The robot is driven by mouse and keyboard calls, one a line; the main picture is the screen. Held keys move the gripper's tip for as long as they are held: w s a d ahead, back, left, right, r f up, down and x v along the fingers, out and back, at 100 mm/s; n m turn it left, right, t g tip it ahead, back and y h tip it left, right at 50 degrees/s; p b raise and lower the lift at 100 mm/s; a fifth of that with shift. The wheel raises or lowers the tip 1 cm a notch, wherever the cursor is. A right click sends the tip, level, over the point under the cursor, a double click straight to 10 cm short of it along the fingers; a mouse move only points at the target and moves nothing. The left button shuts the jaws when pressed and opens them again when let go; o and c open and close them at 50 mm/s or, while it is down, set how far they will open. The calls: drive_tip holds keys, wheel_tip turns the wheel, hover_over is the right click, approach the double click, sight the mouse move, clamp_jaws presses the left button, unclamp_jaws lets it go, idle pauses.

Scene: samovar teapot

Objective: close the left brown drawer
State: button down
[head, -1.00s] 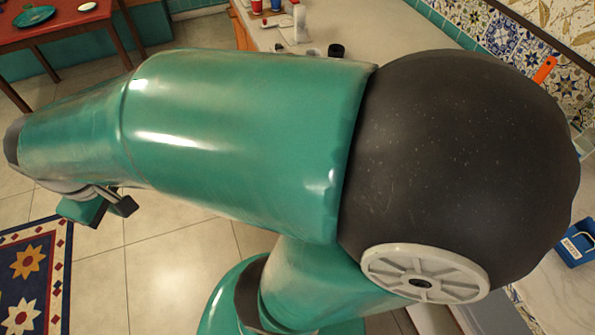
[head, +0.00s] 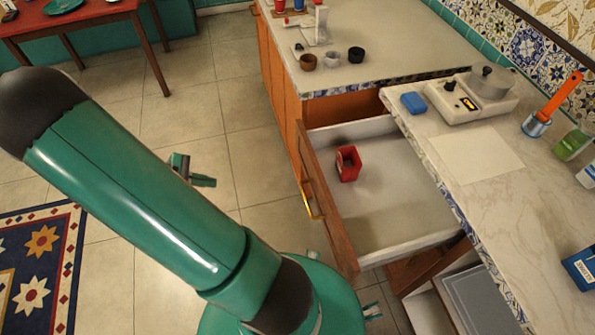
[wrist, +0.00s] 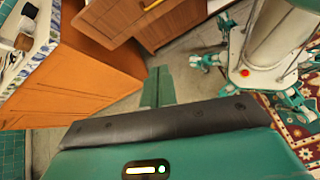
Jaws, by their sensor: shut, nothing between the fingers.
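The brown drawer (head: 323,190) is pulled well out under the right-hand counter in the head view. Its front carries a gold handle (head: 310,192), and its white inside holds a red box-like item (head: 347,163). In the wrist view a brown wooden front (wrist: 150,22) with a gold handle shows at the top. My gripper (head: 197,180) is to the left of the drawer front, apart from it, over the tiled floor. In the wrist view my green fingers (wrist: 158,88) are together and empty.
An orange cabinet (head: 283,85) with a counter of small cups stands behind the drawer. A red table (head: 85,20) is back left. Tiled floor left of the drawer is clear.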

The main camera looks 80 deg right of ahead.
drive_tip(key=s+d+f+n+g+h, duration=0.4)
drive_tip(key=s+d+f+g, duration=0.1)
drive_tip(key=s+d+f, duration=0.5)
approach(310, 170)
drive_tip(key=shift+g, duration=0.3)
drive_tip(key=x, duration=0.7)
drive_tip(key=shift+w+d+f, duration=0.15)
drive_tip(key=shift+f, duration=0.15)
